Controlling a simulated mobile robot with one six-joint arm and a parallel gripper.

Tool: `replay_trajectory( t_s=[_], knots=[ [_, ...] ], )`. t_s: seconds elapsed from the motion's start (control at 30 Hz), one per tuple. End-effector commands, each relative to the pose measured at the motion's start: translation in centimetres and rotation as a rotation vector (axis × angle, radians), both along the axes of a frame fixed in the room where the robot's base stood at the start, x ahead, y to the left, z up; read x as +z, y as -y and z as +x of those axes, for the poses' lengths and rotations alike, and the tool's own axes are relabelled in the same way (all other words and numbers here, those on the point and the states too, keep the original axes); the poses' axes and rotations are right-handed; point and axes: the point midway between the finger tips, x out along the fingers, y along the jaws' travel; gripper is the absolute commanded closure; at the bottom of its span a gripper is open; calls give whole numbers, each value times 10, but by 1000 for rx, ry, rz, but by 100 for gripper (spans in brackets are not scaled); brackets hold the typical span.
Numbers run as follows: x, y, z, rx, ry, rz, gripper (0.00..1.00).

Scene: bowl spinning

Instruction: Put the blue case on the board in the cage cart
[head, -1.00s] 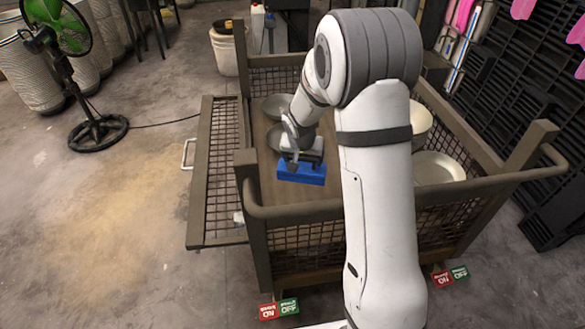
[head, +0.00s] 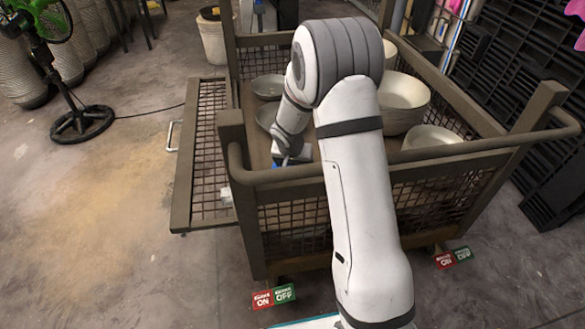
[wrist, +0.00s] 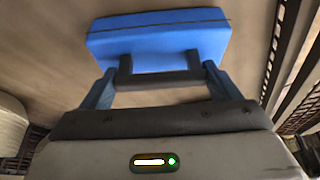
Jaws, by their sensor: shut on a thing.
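The blue case (wrist: 160,38) shows in the wrist view, a flat blue block with a dark handle, close over or on the brown board (wrist: 55,50). My gripper (wrist: 158,75) is shut on the case at its handle side. In the head view only a small blue part of the case (head: 277,164) shows beneath my wrist, inside the cage cart (head: 240,205). The board (head: 262,142) forms the cart's floor. My arm and the cart's front rail hide most of the case, and I cannot tell whether it touches the board.
Grey bowls (head: 268,88) lie on the board at the back left of the cart. Large pale bowls (head: 403,100) and a shallow dish (head: 432,138) stand at the right. The cart's front rail (head: 460,150) and mesh sides surround the board. The mesh gate (head: 205,150) hangs open at the left.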

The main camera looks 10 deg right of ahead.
Motion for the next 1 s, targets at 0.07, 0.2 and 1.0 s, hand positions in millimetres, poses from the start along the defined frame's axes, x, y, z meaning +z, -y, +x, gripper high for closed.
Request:
replay_trajectory(
  t_s=[0.07,0.2,1.0],
  knots=[
    [-6,0,1,0,2,0,65],
    [-5,-1,1,1,3,1,65],
    [-2,-1,0,3,1,1,0]
  ],
)
